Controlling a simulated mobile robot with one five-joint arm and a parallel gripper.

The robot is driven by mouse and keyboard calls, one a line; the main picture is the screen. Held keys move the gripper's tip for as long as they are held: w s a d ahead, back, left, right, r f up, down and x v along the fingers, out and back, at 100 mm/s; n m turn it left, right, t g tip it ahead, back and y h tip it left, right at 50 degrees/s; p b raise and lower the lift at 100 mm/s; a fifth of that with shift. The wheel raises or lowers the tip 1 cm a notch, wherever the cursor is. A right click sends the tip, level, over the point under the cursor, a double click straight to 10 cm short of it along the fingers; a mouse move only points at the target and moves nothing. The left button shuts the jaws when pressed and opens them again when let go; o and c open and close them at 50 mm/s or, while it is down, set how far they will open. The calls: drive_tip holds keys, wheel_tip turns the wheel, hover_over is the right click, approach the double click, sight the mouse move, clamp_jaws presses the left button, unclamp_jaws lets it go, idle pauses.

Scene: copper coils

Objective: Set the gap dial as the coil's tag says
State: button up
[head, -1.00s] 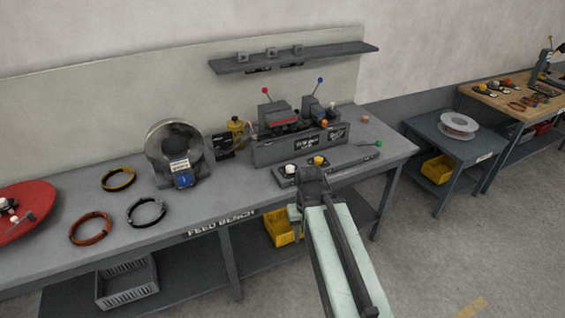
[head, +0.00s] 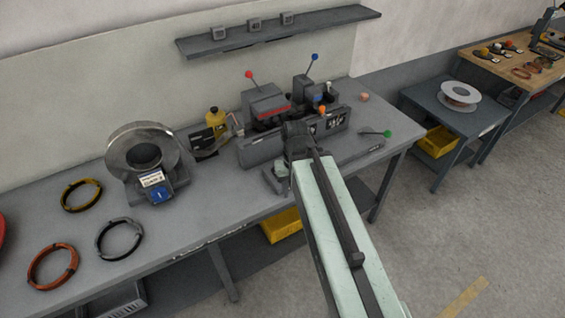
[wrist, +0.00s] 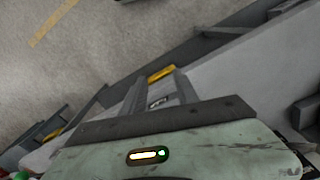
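A grey ring-shaped coil (head: 122,153) stands upright in a holder on the bench at the left in the head view. A white tag (head: 152,180) and a blue square (head: 159,194) are on its front; the writing is too small to read. A grey machine (head: 266,100) with red- and blue-knobbed levers stands right of it. An orange knob (head: 322,110) shows at its right part. I cannot tell which part is the gap dial. My arm's end is in front of the machine and hides part of its front.
A yellow bottle (head: 216,122) stands left of the machine. The floor at right is open.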

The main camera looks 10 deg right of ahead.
drive_tip(key=o, duration=0.4)
drive_tip(key=shift+w, duration=0.1)
drive_tip(key=shift+c, duration=0.2)
drive_tip(key=shift+o, duration=0.5)
drive_tip(key=shift+w+d+m, duration=0.15)
drive_tip(key=shift+w+m, duration=0.15)
drive_tip(key=shift+m, duration=0.1)
drive_tip(key=w+r+m+p, duration=0.1)
drive_tip(key=w+m, duration=0.3)
drive_tip(key=m, duration=0.4)
drive_tip(key=w+m, duration=0.5)
drive_tip(key=m, duration=0.4)
drive_tip(key=w+r+m+p, duration=0.1)
drive_tip(key=w+m, duration=0.3)
drive_tip(key=m, duration=0.4)
drive_tip(key=shift+w+d+r+m+p, duration=0.3)
drive_tip(key=shift+w+m+p, duration=0.05)
drive_tip(key=shift+m, duration=0.05)
drive_tip(key=shift+w+m, duration=0.35)
drive_tip(key=shift+m, duration=0.65)
wheel_tip(320, 180, down, 8)
drive_tip(key=b, duration=0.8)
drive_tip(key=shift+r, duration=0.15)
